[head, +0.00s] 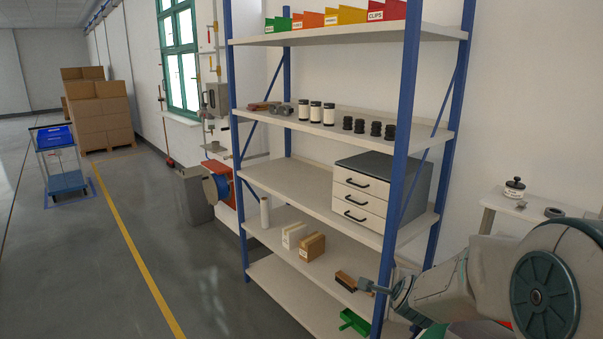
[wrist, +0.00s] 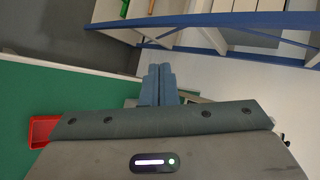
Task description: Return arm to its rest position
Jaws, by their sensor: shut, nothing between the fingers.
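My arm reaches in from the lower right of the head view. My gripper (head: 367,286) is in front of the shelf rack's right post, near the lower shelves. In the wrist view my gripper (wrist: 158,68) shows as two blue-grey fingers side by side, touching, with nothing between them. The gripper is shut and empty.
A blue-posted shelf rack (head: 405,110) stands close beside my gripper, holding a drawer unit (head: 362,197), boxes and jars. A green surface (wrist: 40,90) with a red bin (wrist: 42,130) lies below in the wrist view.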

